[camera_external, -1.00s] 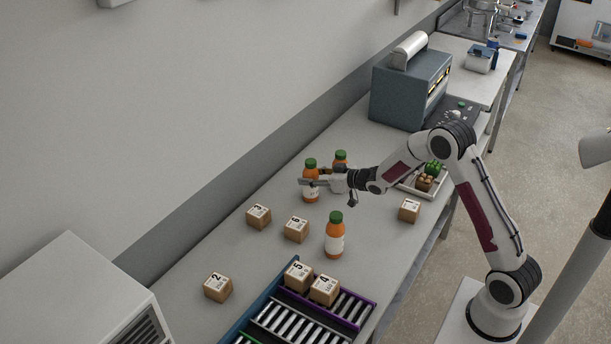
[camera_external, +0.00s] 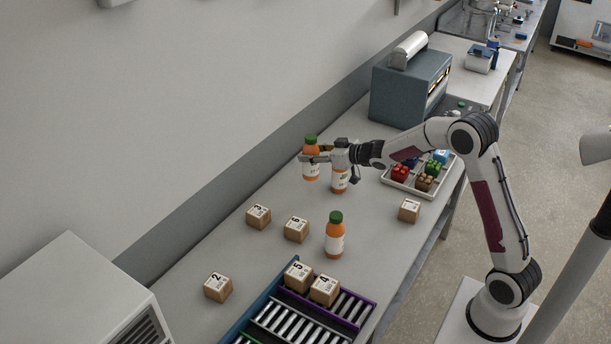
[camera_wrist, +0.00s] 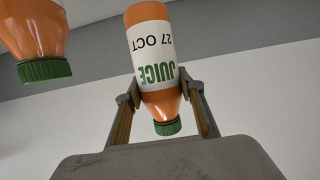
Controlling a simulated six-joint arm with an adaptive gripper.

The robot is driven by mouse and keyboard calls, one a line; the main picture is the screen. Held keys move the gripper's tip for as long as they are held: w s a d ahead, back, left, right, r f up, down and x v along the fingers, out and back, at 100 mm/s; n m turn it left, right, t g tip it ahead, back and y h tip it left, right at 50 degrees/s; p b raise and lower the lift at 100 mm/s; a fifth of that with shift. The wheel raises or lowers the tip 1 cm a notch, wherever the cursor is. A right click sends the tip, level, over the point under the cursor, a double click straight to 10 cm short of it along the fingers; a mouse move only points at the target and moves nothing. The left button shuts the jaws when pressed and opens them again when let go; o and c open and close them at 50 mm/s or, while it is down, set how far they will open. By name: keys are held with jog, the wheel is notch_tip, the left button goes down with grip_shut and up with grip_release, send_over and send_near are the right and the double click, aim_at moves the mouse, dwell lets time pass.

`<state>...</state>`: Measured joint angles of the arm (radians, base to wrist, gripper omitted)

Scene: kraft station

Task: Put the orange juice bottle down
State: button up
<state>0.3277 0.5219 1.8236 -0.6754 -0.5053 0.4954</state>
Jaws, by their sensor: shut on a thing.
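My gripper (camera_external: 318,158) is shut on an orange juice bottle (camera_external: 311,172) with a green cap and white label. The held bottle is upright and looks raised above the table. In the wrist view, this bottle (camera_wrist: 152,60) is between the two fingers and appears upside down, its label reading JUICE and 27 OCT. A second juice bottle (camera_external: 340,182) stands just right of it, its top hidden by my gripper. A bottle also shows at the upper left of the wrist view (camera_wrist: 38,35). A third juice bottle (camera_external: 334,240) stands farther forward on the table.
Numbered cartons, such as carton 3 (camera_external: 258,216), carton 6 (camera_external: 296,229) and carton 1 (camera_external: 409,210), stand on the table (camera_external: 190,262). A tray (camera_external: 393,182) of colored blocks is to the right. A roller rack (camera_external: 290,325) is in front; a grey machine (camera_external: 405,90) is behind.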

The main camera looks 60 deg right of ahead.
jog(key=shift+r, duration=0.1)
dwell(0.6)
jog(key=shift+s+d+r, duration=0.15)
jog(key=shift+s, duration=0.55)
jog(key=s+a+n+g+y, duration=0.1)
jog(key=s+a+n+y, duration=0.2)
jog(key=s, duration=0.6)
jog(key=s+a+n+y, duration=0.3)
jog(key=s+y, duration=0.1)
jog(key=s, duration=0.5)
jog(key=shift+s+a+g, duration=0.15)
jog(key=shift+s+g, duration=0.2)
jog(key=shift+g, duration=0.05)
notch_tip(320, 180, down, 6)
jog(key=shift+f, duration=0.2)
jog(key=shift+f, duration=1.9)
